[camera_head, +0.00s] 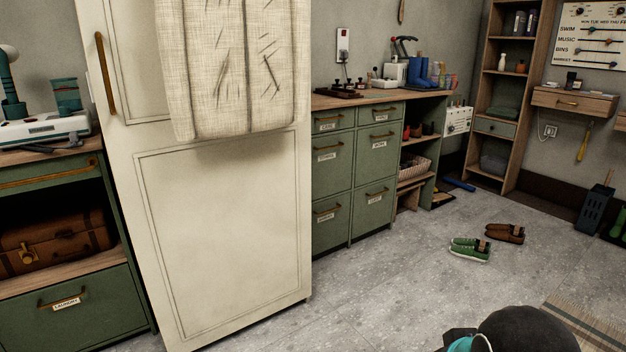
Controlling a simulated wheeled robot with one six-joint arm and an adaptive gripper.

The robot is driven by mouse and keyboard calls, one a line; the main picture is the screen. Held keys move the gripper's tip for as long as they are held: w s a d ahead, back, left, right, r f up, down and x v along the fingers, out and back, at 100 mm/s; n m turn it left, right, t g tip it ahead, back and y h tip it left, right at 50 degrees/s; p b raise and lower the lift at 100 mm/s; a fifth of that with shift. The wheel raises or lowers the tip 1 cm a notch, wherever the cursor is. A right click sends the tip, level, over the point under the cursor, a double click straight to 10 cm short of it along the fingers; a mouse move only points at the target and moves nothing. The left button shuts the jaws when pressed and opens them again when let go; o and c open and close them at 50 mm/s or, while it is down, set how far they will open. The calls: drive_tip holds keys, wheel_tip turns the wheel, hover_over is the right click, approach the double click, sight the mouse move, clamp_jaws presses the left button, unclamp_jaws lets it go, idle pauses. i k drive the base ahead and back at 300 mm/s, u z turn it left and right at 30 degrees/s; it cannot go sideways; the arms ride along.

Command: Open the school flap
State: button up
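A green cabinet (352,221) with several labelled fronts stands right of the tall cream door, under a wooden top. Its middle-left front (333,172) carries a small label that seems to read SCHOOL, though the print is too small to be sure. This front has a brass bar handle (326,147) near its top and looks closed, flush with its neighbours. A dark rounded part of my arm with a teal band shows at the bottom right, apart from the cabinet. My gripper's fingers are not in view.
The cream door (222,240) with a hanging cloth (240,65) stands left of the cabinet. Green shoes (470,250) and brown shoes (505,233) lie on the floor to the right. A striped rug (590,318) lies at lower right. Grey floor before the cabinet is clear.

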sight(331, 155)
drive_tip(key=u, duration=0.15)
drive_tip(key=i, duration=0.55)
drive_tip(key=u, duration=0.5)
drive_tip(key=i, duration=1.1)
drive_tip(key=z, duration=0.6)
